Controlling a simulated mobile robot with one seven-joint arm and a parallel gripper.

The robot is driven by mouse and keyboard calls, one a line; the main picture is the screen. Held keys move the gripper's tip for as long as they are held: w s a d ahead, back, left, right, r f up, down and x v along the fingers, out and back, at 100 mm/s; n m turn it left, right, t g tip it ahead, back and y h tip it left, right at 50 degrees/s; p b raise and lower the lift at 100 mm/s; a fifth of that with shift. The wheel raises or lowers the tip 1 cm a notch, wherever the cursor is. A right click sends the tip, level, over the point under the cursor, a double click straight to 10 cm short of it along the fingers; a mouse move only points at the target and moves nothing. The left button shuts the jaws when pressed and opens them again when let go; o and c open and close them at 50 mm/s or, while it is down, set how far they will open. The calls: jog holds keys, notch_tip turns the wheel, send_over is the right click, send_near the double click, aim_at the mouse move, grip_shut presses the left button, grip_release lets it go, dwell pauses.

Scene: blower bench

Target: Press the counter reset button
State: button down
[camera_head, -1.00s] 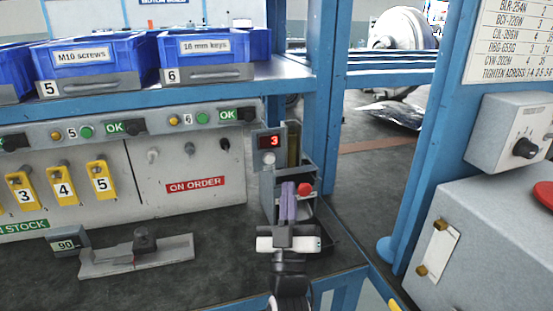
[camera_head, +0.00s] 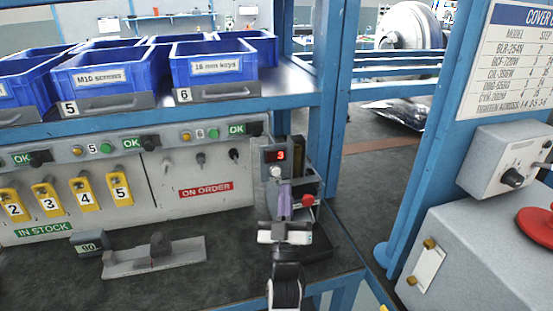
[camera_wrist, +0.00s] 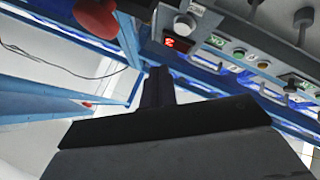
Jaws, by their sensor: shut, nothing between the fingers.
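The counter (camera_head: 281,155) is a small grey box with a red lit display that reads 3, at the right end of the bench's back panel. A round pale button (camera_head: 275,172) sits just below the display. In the wrist view the button (camera_wrist: 184,25) and display (camera_wrist: 179,43) are near the top, right of my fingers. My gripper (camera_head: 285,187) is shut and empty, its fingers pointing towards the counter. In the head view its tips appear just below and right of the button. They look apart from it in the wrist view; the exact gap is unclear.
A red knob (camera_head: 308,200) stands close to the right of my fingers, by a grey open holder. A blue post (camera_head: 327,100) rises behind. Blue bins (camera_head: 212,67) fill the shelf above. A grey box with a red mushroom button (camera_head: 537,226) is at right.

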aim_at(276, 172)
jog(key=shift+w+a+p, duration=0.35)
jog(key=shift+w+p, duration=0.55)
jog(key=shift+w+a+p, duration=0.3)
jog(key=shift+w+p, duration=0.55)
jog(key=shift+w, duration=0.05)
jog(key=shift+w, duration=0.1)
dwell(0.7)
jog(key=shift+w+a, duration=0.1)
jog(key=shift+w, duration=0.2)
jog(key=shift+w+a, duration=0.1)
jog(key=shift+w, duration=0.2)
dwell(0.6)
jog(key=shift+s+f, duration=0.1)
jog(key=shift+s+d+b, duration=0.2)
jog(key=shift+s+b, duration=0.4)
jog(key=shift+s, duration=0.05)
